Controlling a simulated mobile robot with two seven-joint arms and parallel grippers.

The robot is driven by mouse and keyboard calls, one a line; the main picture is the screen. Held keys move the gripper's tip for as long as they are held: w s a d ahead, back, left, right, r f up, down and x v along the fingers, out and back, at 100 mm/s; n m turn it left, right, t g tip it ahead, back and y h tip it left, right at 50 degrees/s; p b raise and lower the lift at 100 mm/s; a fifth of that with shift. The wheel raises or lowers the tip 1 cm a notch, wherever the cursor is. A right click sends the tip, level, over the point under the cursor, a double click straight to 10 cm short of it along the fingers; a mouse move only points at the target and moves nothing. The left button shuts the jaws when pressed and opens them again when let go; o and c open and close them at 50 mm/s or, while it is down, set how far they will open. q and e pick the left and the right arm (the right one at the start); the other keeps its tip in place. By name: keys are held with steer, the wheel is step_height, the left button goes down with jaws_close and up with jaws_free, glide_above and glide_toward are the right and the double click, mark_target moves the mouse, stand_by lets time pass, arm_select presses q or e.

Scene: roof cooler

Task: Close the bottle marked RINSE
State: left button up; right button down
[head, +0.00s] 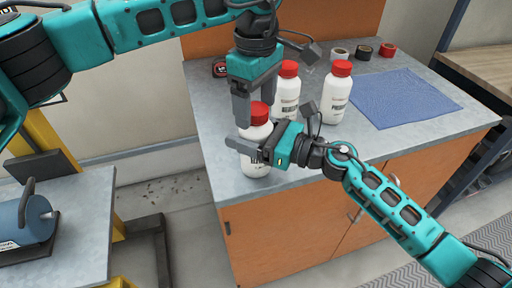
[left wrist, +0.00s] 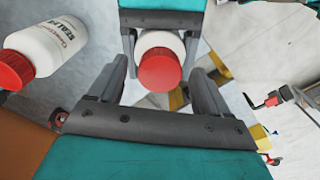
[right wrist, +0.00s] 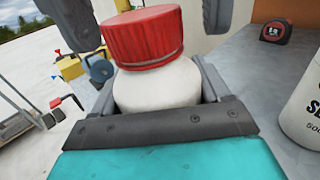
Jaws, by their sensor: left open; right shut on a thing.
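A white bottle with a red cap (head: 257,113) stands near the front left of the grey counter. Its label is mostly hidden by my right gripper (head: 257,148), so I cannot read the name. My right gripper is shut around the bottle's body, below the cap. In the right wrist view, the red cap (right wrist: 143,37) sits on the white bottle (right wrist: 160,85) and looks slanted; I cannot tell how tightly it is seated. My left gripper (head: 256,98) is open and points down just above the cap. In the left wrist view the cap (left wrist: 159,73) shows between its spread fingers.
Two more red-capped white bottles stand close behind, one in the middle (head: 288,98) and one to the right (head: 337,97). A blue cloth (head: 405,98), several tape rolls (head: 364,51) and a tape measure (head: 220,68) lie on the counter (head: 330,145). The counter's left edge is near.

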arm_select(q)
step_height(320, 180, up, 12)
stand_by(0.4)
arm_select(e)
jaws_free()
arm_select(q)
steer(key=shift+f, duration=0.1)
arm_select(e)
steer(key=shift+d, duration=0.1)
arm_select(q)
steer(key=shift+f+b, duration=1.2)
steer(key=shift+b, duration=0.05)
arm_select(e)
steer(key=v, duration=1.2)
steer(key=shift+s+d, duration=0.2)
steer(key=shift+d, duration=0.1)
